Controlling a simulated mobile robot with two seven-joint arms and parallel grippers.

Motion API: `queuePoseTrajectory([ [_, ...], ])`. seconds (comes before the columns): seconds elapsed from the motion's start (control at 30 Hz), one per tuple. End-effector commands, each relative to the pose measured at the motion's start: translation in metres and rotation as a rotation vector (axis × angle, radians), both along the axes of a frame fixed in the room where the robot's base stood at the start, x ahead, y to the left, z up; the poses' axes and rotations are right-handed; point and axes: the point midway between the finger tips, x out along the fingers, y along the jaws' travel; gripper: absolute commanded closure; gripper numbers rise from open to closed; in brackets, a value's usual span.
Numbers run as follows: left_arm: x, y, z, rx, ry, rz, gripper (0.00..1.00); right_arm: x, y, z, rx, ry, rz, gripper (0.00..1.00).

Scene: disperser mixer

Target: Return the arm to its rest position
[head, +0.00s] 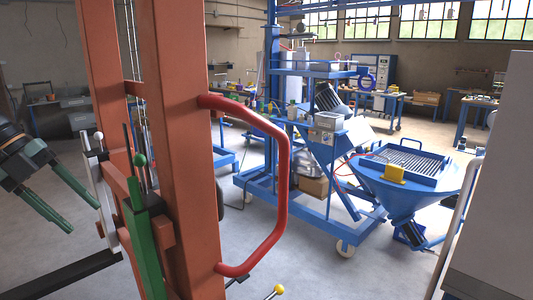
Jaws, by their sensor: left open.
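My left gripper (84,217) comes in from the left edge. Its two green fingers are spread apart and point down to the right. Nothing shows between them. The gripper is just left of an orange-red upright frame (177,130) with levers, and the right fingertip appears close to the white lever (101,185) in the picture. I cannot tell whether they touch. A green lever (142,235) stands right of it. My right gripper is not in view.
A curved red handle (284,180) juts right from the frame. A dark bar (60,275) crosses the lower left. A blue wheeled machine with a hopper (400,200) stands further back. A grey panel (495,190) fills the right edge. Open floor lies between.

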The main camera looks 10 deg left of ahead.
Motion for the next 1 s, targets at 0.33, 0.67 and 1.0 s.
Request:
queuePoseTrajectory([
  [0.33, 0.015, 0.032, -0.140, -0.516, -0.190, 0.330, 0.43, -0.002, 0.000, -0.001, 0.000, 0.005, -0.001, 0.50],
  [0.67, -0.008, 0.032, -0.282, -0.805, -0.257, 0.836, 0.43, -0.003, 0.000, -0.002, 0.000, 0.007, -0.001, 0.50],
  [1.0, -0.077, -0.037, -0.424, -0.898, -0.085, 1.418, 0.43, -0.004, 0.000, -0.002, 0.000, 0.007, -0.001, 0.50],
])
